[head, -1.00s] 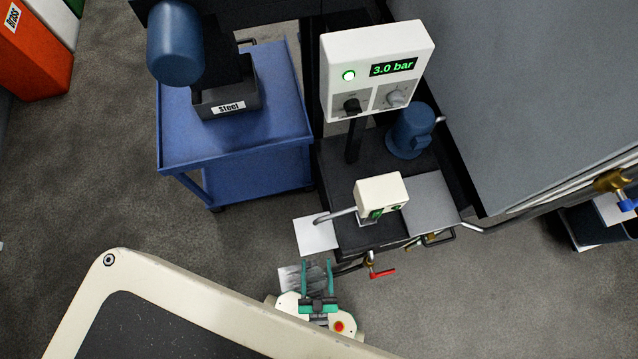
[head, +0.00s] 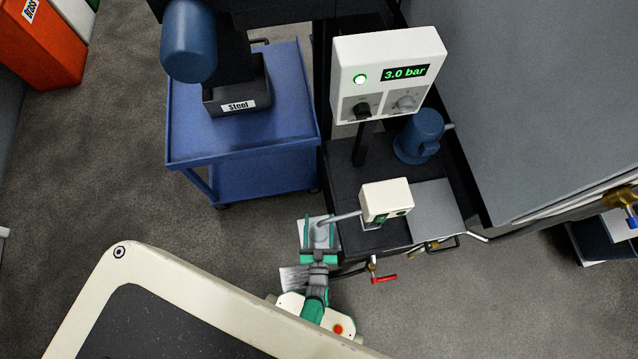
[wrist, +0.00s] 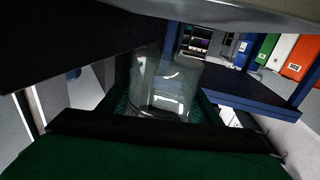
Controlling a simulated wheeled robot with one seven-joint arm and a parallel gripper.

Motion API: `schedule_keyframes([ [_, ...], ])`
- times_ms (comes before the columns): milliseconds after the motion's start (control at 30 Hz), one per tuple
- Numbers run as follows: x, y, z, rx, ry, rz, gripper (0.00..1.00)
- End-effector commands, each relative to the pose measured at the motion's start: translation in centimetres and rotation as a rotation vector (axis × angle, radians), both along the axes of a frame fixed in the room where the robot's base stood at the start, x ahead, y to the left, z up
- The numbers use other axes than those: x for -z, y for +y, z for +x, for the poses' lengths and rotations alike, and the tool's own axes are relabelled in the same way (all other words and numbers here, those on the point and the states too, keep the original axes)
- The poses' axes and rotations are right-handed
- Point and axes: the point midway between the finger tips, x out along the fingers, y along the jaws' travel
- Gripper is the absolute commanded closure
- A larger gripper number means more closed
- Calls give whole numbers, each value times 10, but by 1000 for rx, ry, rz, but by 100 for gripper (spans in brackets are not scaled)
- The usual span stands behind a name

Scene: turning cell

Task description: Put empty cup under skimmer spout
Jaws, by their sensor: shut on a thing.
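My gripper (head: 320,242) is shut on a clear, see-through cup (wrist: 165,85), which stands between the green fingers in the wrist view. The cup looks upright and empty. In the head view the cup (head: 321,236) shows only faintly between the fingers. The skimmer is a small white box (head: 387,197) on the dark machine top, with a grey spout (head: 347,215) reaching left. The spout's end is over or right beside the cup; I cannot tell the height gap. A pale square plate (head: 307,226) lies beneath, partly hidden by my gripper.
A red-handled valve (head: 384,279) sticks out right of my gripper. A panel reading 3.0 bar (head: 388,75) and a blue motor (head: 418,135) stand behind. A blue cart (head: 240,165) carrying a bin labelled steel (head: 237,94) is at left. Open floor (head: 90,170) lies further left.

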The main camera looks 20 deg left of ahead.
Motion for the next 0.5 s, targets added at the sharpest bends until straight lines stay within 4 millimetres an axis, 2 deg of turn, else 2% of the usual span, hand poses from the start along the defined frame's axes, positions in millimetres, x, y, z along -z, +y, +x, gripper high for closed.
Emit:
schedule_keyframes([
  [67,0,4,12,1,-2,0,64],
  [300,26,3,10,1,1,-1,64],
  [500,34,3,9,0,0,-1,64],
])
